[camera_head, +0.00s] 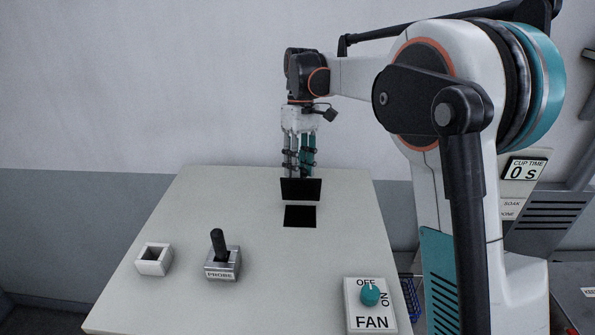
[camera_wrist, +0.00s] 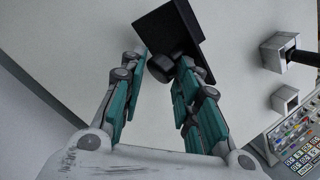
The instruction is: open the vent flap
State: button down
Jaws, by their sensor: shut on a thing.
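The vent flap (camera_head: 301,190) is a black panel at the far part of the table, seen raised and tilted in the head view. A dark square opening (camera_head: 300,217) lies in the tabletop just in front of it, with a pale strip between. In the wrist view the flap (camera_wrist: 172,27) is a black plate with a rounded black knob (camera_wrist: 161,69) on it. My gripper (camera_head: 301,174) is at the flap's far side; in the wrist view its teal fingers (camera_wrist: 163,62) are shut on the knob. The fingertips are partly hidden behind the flap in the head view.
A probe holder (camera_head: 222,264) with a black upright handle and a white open box (camera_head: 154,259) stand at the table's left front. A FAN knob box (camera_head: 371,306) is at the right front. The tabletop (camera_head: 215,205) left of the opening is clear.

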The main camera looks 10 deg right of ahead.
jog(key=shift+w+d+f+g, duration=0.3)
jog(key=shift+w+d+f, duration=0.1)
jog(key=shift+w+f, duration=0.15)
jog(key=c, duration=1.5)
grip_release()
jog(key=shift+c, duration=0.2)
jog(key=shift+o, duration=1.2)
jog(key=shift+d+f, duration=0.1)
jog(key=shift+d, duration=0.1)
jog(key=shift+w+d+f, duration=0.1)
jog(key=shift+w+d, duration=0.1)
jog(key=shift+w, duration=0.05)
jog(key=shift+a, duration=0.35)
jog(key=shift+r, duration=0.2)
